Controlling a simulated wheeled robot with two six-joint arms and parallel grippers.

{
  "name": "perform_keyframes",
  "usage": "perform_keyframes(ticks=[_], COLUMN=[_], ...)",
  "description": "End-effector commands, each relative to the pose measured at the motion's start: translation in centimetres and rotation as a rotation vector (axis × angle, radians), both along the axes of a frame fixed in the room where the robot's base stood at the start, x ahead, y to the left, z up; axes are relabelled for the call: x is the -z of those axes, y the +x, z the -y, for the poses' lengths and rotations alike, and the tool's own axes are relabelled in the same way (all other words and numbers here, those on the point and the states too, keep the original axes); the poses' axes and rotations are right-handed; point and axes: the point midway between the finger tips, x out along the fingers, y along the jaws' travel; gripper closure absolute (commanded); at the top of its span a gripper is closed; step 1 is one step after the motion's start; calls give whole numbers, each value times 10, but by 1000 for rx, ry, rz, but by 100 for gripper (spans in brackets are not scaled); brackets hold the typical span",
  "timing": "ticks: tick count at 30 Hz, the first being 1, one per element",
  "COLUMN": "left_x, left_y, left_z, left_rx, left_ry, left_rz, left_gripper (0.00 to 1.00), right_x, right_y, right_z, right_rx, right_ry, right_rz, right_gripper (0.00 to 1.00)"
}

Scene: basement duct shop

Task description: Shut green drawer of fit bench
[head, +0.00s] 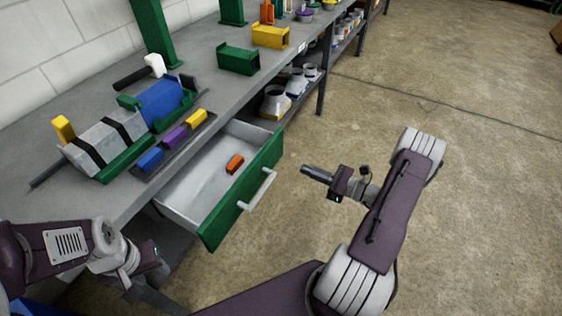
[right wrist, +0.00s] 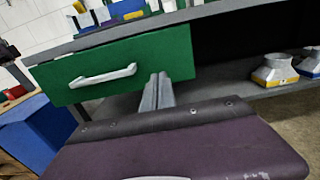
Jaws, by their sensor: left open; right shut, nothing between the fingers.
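The green drawer (head: 245,190) of the fit bench (head: 120,205) stands pulled out, its pale inside showing. An orange block (head: 235,163) lies in it. Its white handle (head: 257,189) is on the green front, which also shows in the right wrist view (right wrist: 150,52). My right gripper (head: 305,169) is shut and empty, pointing toward the drawer front from the right, apart from the handle. In the right wrist view its fingers (right wrist: 158,78) overlap the front's lower right part; contact cannot be told. My left gripper (head: 168,298) is open at the lower left, clear of the drawer.
The bench top holds a clamped grey and blue duct piece (head: 110,132), a tray of coloured blocks (head: 140,180), and green (head: 238,60) and yellow (head: 270,37) channel pieces. Pale duct fittings (head: 275,100) stand on the lower shelf. The floor (head: 480,180) to the right is open.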

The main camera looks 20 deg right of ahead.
Motion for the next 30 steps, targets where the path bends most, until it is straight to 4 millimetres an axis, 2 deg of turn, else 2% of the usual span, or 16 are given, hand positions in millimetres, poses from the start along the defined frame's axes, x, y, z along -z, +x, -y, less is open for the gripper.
perform_keyframes(ticks=[6, 13, 19, 30], left_x=[3, 5, 6, 6], left_y=[0, 0, 0, 0], left_z=[0, 0, 0, 0], left_rx=[0, 0, 0, 0], left_ry=[0, 0, 0, 0], left_rz=[0, -1, 0, 0], left_gripper=[56, 56, 56, 56], right_x=[1, 1, 0, 0], right_y=[38, 69, 79, 81], right_z=[-32, -55, -63, -64], right_rx=[-7, -4, -2, -2], right_ry=[-1, -1, 0, -1], right_rz=[0, -1, -1, -1], right_gripper=[100, 100, 100, 100])
